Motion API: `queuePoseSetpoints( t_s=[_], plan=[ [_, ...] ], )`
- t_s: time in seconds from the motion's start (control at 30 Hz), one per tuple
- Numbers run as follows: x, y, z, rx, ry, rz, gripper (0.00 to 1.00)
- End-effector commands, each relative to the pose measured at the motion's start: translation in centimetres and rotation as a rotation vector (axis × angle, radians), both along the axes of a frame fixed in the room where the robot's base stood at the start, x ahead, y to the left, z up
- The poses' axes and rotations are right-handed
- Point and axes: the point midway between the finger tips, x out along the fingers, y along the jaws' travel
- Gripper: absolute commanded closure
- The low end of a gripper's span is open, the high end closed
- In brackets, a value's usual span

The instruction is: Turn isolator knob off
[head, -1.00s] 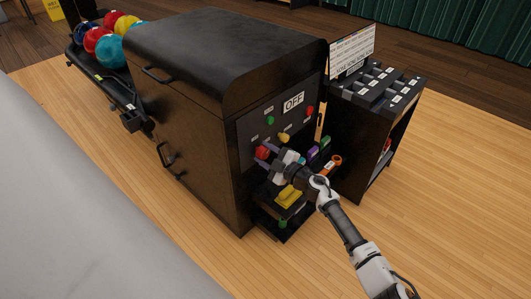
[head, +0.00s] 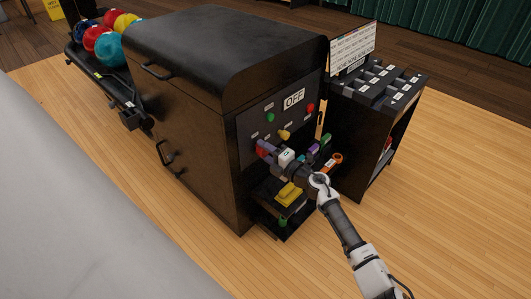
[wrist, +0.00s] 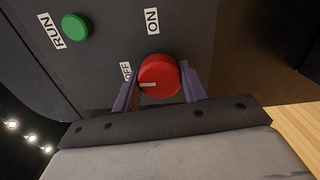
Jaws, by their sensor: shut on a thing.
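The red isolator knob (wrist: 159,73) is on the dark machine panel, low in the head view and central in the wrist view. Its white pointer line points left in the wrist view, close to the OFF label (wrist: 126,71); the ON label (wrist: 152,21) is above the knob. My gripper (head: 267,149) is at the panel with its purple fingers on both sides of the knob, shut on it. In the head view the fingers hide much of the knob (head: 261,153).
The panel also has a green RUN button (wrist: 76,26), a yellow knob (head: 284,134), a red button (head: 310,108) and an OFF sign (head: 294,99). A shelf with a yellow item (head: 288,194) sits below my gripper. A dark cabinet (head: 350,150) stands to the right.

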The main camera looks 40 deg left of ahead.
Motion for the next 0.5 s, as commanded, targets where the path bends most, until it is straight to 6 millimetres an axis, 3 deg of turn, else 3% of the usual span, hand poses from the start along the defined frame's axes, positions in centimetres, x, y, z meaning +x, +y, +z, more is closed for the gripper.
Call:
queuePoseSetpoints(
  t_s=[0.5],
  plan=[
    [-0.16, 0.04, -0.09, -0.007, -0.064, 0.005, 0.8]
  ],
)
